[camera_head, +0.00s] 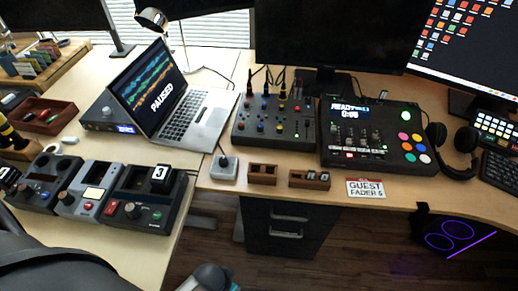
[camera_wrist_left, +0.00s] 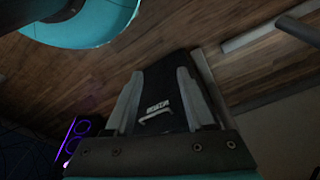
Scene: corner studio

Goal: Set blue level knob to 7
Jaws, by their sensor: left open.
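The mixer (camera_head: 274,122) stands on the desk in the middle of the head view, with several small coloured knobs, some of them blue. The knobs are too small to read any label or setting, and I cannot tell which is the blue level knob. My left gripper shows in the wrist view (camera_wrist_left: 160,78), open and empty, its two grey fingers apart. Behind the fingers is a dark drawer cabinet below the desk, so the gripper is away from the mixer. My right gripper is not in view.
An open laptop (camera_head: 190,115) stands left of the mixer, and a pad controller (camera_head: 372,135) stands right. Small wooden boxes (camera_head: 262,174), a grey one-knob box (camera_head: 224,168) and a guest sign (camera_head: 366,188) line the front edge. The drawer cabinet (camera_head: 287,228) is below. Several devices (camera_head: 145,198) fill the left desk.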

